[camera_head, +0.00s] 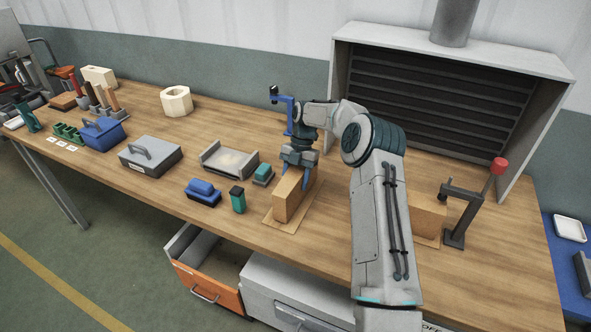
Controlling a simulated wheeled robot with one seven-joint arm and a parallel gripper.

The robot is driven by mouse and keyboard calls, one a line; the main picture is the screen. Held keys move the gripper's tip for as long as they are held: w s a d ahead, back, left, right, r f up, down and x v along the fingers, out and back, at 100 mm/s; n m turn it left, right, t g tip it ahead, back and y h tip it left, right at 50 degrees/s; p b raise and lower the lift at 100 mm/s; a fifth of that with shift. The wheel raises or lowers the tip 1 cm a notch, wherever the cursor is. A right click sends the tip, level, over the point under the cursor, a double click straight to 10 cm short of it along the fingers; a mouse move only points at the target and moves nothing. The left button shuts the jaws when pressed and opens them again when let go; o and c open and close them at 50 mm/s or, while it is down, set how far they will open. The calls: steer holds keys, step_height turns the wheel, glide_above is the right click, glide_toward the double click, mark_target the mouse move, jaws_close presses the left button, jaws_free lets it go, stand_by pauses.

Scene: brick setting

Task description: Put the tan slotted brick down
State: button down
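A tan brick (288,199) stands on a thin flat tan mat (279,226) near the front middle of the workbench. My gripper (299,166) is above the brick, with its blue fingers pointing down at the brick's top far end. The fingers appear to straddle the brick, but I cannot tell whether they touch it. Any slot is hidden or too small to see. A second tan brick (428,214) sits to the right, partly hidden behind my arm.
A black lever stand with a red knob (499,165) is at the right. A teal-and-black block (237,199), a blue block (203,191) and a grey tray (229,160) stand left of the brick. A grey hood (440,95) is behind. An orange drawer (212,285) hangs open below the bench.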

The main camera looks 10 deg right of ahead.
steer(key=shift+f, duration=0.15)
steer(key=c, duration=0.6)
jaws_free()
steer(key=shift+f, duration=0.15)
